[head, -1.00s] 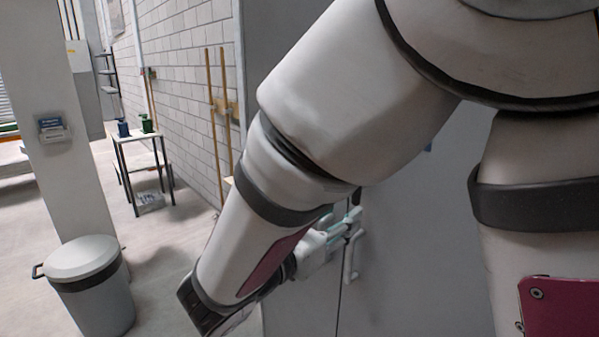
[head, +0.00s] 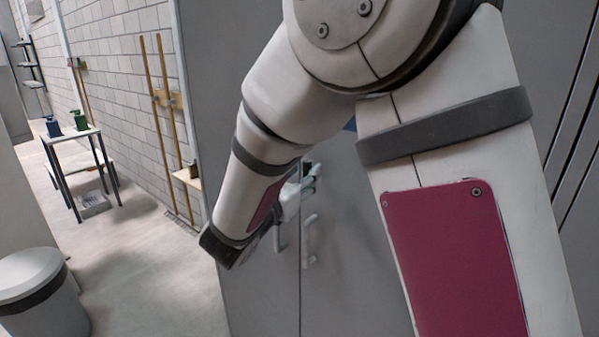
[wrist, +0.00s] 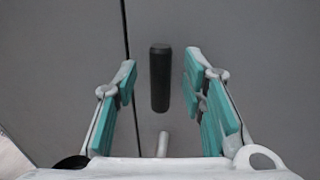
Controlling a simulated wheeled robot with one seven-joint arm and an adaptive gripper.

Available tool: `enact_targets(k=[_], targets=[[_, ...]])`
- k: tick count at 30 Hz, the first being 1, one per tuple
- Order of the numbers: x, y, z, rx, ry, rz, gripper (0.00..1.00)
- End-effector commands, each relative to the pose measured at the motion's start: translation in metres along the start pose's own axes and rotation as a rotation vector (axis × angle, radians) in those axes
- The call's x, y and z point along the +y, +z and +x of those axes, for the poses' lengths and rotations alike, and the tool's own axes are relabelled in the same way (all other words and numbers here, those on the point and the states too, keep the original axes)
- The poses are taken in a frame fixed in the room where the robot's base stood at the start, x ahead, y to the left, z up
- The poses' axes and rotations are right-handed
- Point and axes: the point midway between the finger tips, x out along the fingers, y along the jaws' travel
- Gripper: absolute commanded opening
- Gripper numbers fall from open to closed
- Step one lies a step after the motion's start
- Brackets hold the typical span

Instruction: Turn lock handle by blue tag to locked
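The black lock handle (wrist: 160,78) stands upright on the grey cabinet door, right of the door seam, in the wrist view. My gripper (wrist: 159,64) is open, with its teal-padded fingers to the left and right of the handle; both pads look clear of it. How deep the handle sits between them I cannot tell. A small blue patch (head: 350,124), perhaps the blue tag, shows on the door, mostly covered by my arm.
White pull handles sit on the left door (head: 280,236) and right door (head: 310,240), below my gripper. One pull handle (wrist: 162,144) shows low in the wrist view. A bin (head: 38,290) and a small table (head: 72,138) stand left. The floor between is clear.

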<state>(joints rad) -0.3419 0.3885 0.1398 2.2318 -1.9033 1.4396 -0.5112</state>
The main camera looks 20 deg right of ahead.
Motion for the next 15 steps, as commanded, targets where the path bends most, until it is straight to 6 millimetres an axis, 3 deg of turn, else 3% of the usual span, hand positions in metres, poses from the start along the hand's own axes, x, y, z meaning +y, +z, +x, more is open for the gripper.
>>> enact_targets(k=[5, 13, 14, 15], targets=[[-0.0005, 0.0, 0.0111, -0.001, 0.0, -0.001, 0.38], [-0.0002, -0.0002, 0.0124, 0.0, 0.0, -0.001, 0.38], [-0.0002, -0.0002, 0.0124, 0.0, 0.0, -0.001, 0.35], [-0.0002, -0.0001, 0.0124, 0.0, 0.0, -0.001, 0.26]])
